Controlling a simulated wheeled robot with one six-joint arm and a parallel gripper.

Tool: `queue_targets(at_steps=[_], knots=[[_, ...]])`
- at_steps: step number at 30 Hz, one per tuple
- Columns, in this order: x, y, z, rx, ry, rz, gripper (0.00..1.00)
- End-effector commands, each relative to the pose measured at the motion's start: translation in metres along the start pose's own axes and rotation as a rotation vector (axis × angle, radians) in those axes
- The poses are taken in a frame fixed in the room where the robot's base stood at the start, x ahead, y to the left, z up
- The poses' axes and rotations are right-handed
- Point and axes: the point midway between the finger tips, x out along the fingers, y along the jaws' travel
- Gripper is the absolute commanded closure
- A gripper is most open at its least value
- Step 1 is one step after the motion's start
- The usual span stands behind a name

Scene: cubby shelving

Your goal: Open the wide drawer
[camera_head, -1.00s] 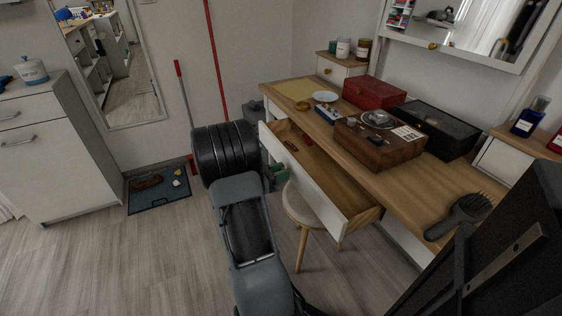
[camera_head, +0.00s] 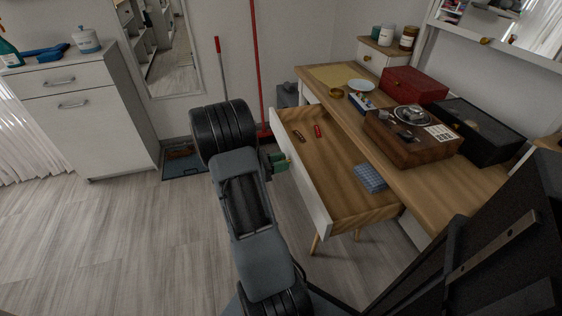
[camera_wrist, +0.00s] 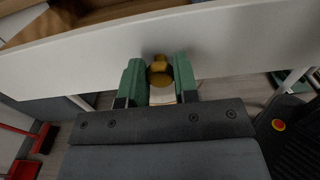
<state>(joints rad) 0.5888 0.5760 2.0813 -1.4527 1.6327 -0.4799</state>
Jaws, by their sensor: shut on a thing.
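The wide drawer (camera_head: 330,168) of the wooden desk is pulled well out, with its white front panel (camera_head: 303,178) facing my arm. Inside it lie two small red and brown items near the far end and a blue-grey grid-like block (camera_head: 370,177). My gripper (camera_head: 280,162) is at the outer side of the drawer front. In the wrist view, my gripper's green fingers (camera_wrist: 159,80) are shut on the round brass knob (camera_wrist: 160,72) of the white drawer front (camera_wrist: 100,60).
On the desktop are a wooden record player (camera_head: 412,137), a red box (camera_head: 414,86) and a black case (camera_head: 478,130). A white cabinet (camera_head: 95,110) stands at the left. The floor (camera_head: 120,235) between is clear.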

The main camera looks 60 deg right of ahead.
Motion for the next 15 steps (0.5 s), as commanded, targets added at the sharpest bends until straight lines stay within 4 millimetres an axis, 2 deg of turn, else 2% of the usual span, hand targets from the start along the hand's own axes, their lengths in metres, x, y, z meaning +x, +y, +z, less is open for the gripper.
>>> queue_targets(at_steps=[1, 2, 3, 9, 15], knots=[[-0.0002, -0.0005, -0.0005, -0.001, 0.001, 0.0, 1.0], [-0.0002, -0.0005, -0.0005, -0.001, 0.001, 0.0, 0.7], [-0.0002, -0.0005, -0.0005, -0.001, 0.001, 0.0, 0.66], [0.0, -0.0004, -0.0004, -0.001, 0.0, 0.0, 0.48], [-0.0001, -0.0003, -0.0002, -0.001, 0.0, 0.0, 0.48]])
